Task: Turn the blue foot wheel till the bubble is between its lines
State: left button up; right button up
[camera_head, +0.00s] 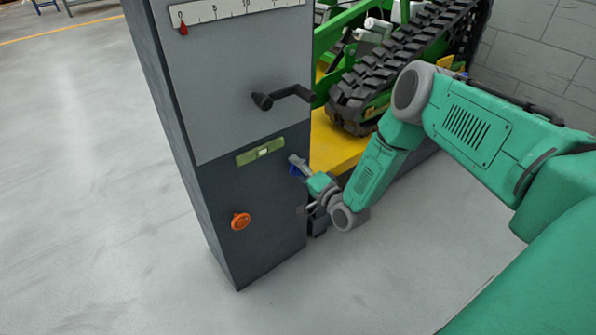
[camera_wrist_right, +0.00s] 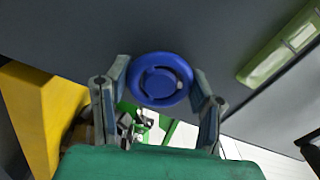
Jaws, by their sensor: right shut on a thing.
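The blue foot wheel (camera_wrist_right: 160,80) is on the dark front of the cabinet, and my right gripper (camera_wrist_right: 163,92) is shut on it, one finger on each side of its rim. The green bubble level (camera_head: 260,152) is on the cabinet front, up and left of the wheel. A pale bubble shows near its middle, but it is too small to tell where it is against the lines. The level also shows in the wrist view (camera_wrist_right: 285,45). My left gripper is not in view.
An orange knob (camera_head: 240,220) is low on the cabinet (camera_head: 265,240). A black crank handle (camera_head: 283,96) sticks out above the level. A scale with a red pointer (camera_head: 183,27) is at the top. A tracked carrier (camera_head: 400,65) stands on a yellow platform (camera_head: 335,145) behind. The floor at left is clear.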

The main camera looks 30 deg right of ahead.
jog(key=m, duration=0.1)
jog(key=m+b, duration=0.1)
jog(key=m, duration=0.1)
jog(key=f+m+b, duration=0.1)
jog(key=m, duration=0.1)
jog(key=shift+s+a, duration=0.1)
jog(key=shift+s, duration=0.15)
jog(key=shift+r+m, duration=0.1)
jog(key=shift+m, duration=0.2)
jog(key=o, duration=1.2)
jog(key=shift+w+r, duration=0.15)
jog(key=s, duration=0.8)
jog(key=s+d, duration=0.1)
jog(key=s, duration=0.3)
